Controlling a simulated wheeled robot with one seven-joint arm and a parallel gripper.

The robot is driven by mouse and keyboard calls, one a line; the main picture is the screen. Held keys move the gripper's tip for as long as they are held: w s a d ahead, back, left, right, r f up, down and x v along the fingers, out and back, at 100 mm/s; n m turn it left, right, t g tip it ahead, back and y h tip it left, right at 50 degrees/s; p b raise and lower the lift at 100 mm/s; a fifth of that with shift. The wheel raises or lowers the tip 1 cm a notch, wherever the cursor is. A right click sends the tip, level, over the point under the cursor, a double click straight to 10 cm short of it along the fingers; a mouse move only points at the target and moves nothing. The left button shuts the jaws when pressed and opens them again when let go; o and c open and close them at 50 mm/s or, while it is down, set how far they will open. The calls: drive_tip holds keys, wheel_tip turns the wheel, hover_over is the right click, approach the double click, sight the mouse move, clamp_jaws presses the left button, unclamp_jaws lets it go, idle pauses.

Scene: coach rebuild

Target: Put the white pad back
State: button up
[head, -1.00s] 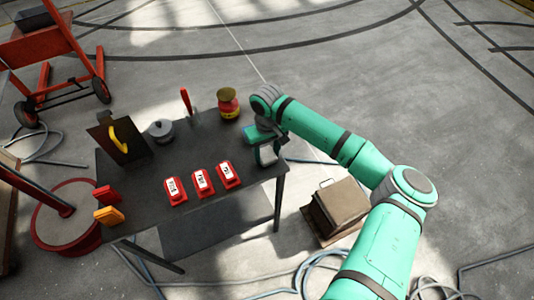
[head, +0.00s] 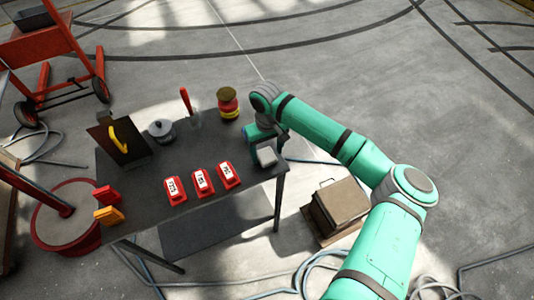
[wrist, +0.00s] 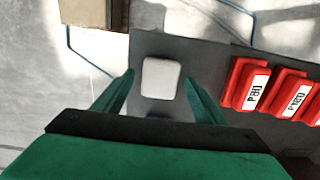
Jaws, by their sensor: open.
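The white pad (head: 266,156) lies near the right edge of the dark table, in line to the right of the red labelled blocks. In the wrist view the pad (wrist: 160,78) shows its pale top between my open fingers, with a gap on each side. My gripper (head: 264,139) is just behind the pad in the head view, and it also shows in the wrist view (wrist: 158,78). I cannot tell its exact height above the table.
Several red blocks, among them one marked P80 (wrist: 253,88), stand beside the pad. A red and yellow canister (head: 228,103), grey pot (head: 161,130), red-handled tool (head: 187,102) and yellow-handled box (head: 118,138) stand farther back and left. A brown case (head: 342,203) is on the floor.

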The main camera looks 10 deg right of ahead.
sight(266, 156)
wheel_tip(266, 156, up, 11)
drive_tip(key=shift+f, duration=0.15)
drive_tip(key=shift+a, duration=0.1)
idle(0.5)
